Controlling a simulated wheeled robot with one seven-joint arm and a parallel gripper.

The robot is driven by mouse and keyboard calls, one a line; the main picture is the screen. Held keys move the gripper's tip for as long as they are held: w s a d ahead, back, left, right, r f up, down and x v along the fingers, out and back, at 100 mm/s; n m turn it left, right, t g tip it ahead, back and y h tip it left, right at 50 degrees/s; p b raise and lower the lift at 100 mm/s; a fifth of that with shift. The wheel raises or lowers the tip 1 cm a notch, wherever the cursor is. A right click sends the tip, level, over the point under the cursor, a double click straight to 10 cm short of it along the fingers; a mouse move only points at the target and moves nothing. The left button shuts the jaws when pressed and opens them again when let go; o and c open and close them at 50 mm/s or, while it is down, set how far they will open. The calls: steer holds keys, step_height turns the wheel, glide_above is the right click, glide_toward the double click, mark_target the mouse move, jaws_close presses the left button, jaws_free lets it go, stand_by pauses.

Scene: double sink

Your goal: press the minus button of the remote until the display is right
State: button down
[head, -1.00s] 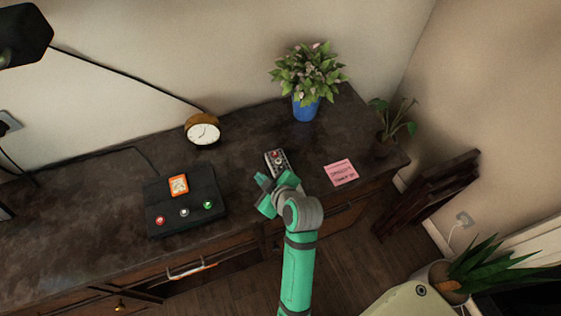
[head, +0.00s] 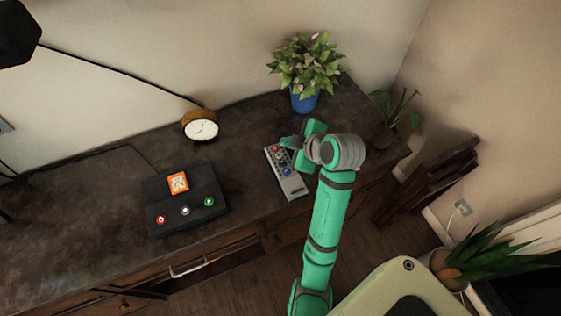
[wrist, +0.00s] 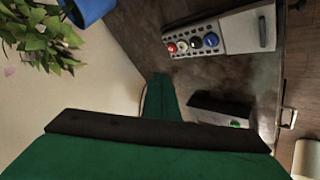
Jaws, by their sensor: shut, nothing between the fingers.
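The grey remote (head: 288,183) lies on the dark desk, with red, pale and blue buttons near its far end; it also shows at the upper right of the wrist view (wrist: 248,32). I cannot make out which button is the minus. My gripper (head: 289,142) is shut and empty at the remote's far right end, its tip over or beside the buttons; I cannot tell whether it touches. In the wrist view its green finger (wrist: 163,98) shows below the remote. A black box (head: 187,203) stands to the left, with an orange-framed display (head: 178,182) whose reading is too small to make out.
The box has red, white and green buttons along its front. A round clock (head: 201,125) stands behind it. A flowering plant in a blue pot (head: 304,101) stands behind my gripper, and another plant (head: 393,112) at the right corner. The desk between box and remote is clear.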

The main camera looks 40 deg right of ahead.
glide_above(284, 164)
step_height(284, 164, down, 8)
steer(key=shift+r, duration=0.25)
steer(key=shift+a+f, duration=0.2)
steer(key=shift+f, duration=0.2)
steer(key=shift+s+d+f, duration=0.1)
steer(key=shift+s+d, duration=0.2)
steer(key=shift+w+a, duration=0.15)
steer(key=shift+w, duration=0.1)
stand_by(0.4)
steer(key=shift+s, duration=0.25)
steer(key=shift+w+f, duration=0.1)
steer(key=shift+f, duration=0.15)
stand_by(0.5)
steer(key=shift+f, duration=0.15)
steer(key=shift+w, duration=0.15)
